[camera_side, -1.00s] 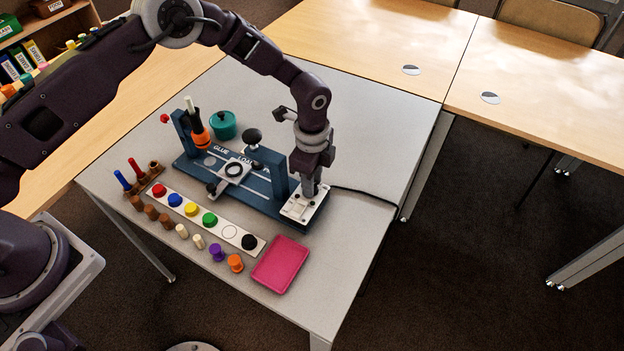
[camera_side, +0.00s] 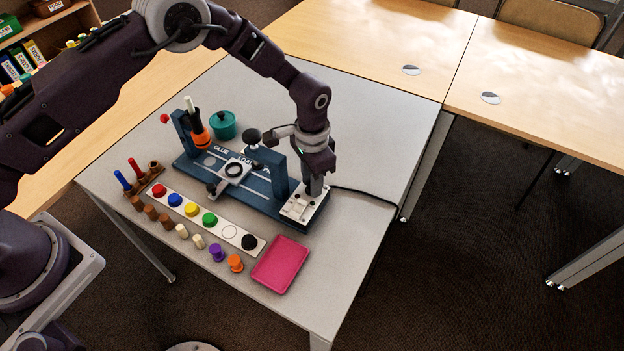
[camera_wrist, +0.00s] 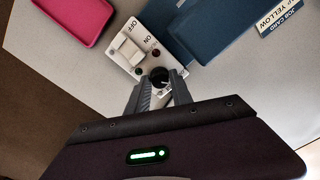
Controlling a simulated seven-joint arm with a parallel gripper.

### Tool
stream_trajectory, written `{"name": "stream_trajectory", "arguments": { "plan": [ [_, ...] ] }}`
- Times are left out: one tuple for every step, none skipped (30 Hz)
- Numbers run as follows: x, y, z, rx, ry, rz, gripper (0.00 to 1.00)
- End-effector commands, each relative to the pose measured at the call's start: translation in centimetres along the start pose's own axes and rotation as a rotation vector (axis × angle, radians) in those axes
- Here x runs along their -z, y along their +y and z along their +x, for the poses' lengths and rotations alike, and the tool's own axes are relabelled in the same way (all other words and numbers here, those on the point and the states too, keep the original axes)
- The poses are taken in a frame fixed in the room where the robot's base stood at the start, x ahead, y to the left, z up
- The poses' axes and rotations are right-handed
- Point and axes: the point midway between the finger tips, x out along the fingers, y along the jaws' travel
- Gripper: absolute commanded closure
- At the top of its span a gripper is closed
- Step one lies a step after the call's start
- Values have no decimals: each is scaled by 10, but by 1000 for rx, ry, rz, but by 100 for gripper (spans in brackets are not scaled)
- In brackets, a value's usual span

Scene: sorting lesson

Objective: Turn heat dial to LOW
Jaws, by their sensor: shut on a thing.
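The heat dial (camera_wrist: 159,76) is a small black knob on a white control plate (camera_wrist: 126,30). My gripper (camera_wrist: 159,88) is shut on the dial, with one finger on either side of it in the wrist view. In the side view my gripper (camera_side: 314,187) points down at the plate (camera_side: 298,207), and the dial is hidden behind the fingers. A white rocker switch (camera_wrist: 128,50) marked ON and OFF sits on the plate beside the dial. A LOW mark and the dial's exact setting cannot be made out.
The blue glue station (camera_side: 262,200) carries the plate, with an upright beside my gripper. A pink tray (camera_side: 280,265) lies in front. A strip (camera_side: 178,199) with coloured discs and several loose pegs lie to the left. The table's right side is mostly clear, with a black cable (camera_side: 362,190).

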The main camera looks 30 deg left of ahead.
Motion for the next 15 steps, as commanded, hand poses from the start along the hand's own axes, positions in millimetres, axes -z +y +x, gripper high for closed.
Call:
{"name": "stream_trajectory", "arguments": {
  "plan": [
    [0,0,-1,1,1,-32,100],
    [0,0,-1,0,1,-54,100],
    [1,0,-1,0,2,-80,100],
    [0,0,-1,1,1,-100,100],
    [0,0,-1,1,1,-117,100],
    [0,0,-1,1,1,-141,100],
    [0,0,-1,0,1,-156,100],
    [1,0,-1,0,2,-172,100],
    [1,0,-1,0,2,-189,100],
    [0,0,-1,0,2,-201,100],
    [0,0,-1,0,2,-213,100],
    [0,0,-1,0,2,-226,100],
    [0,0,-1,0,2,-235,100],
    [0,0,-1,0,2,-244,100],
    [0,0,-1,0,2,-254,100]
  ]
}}
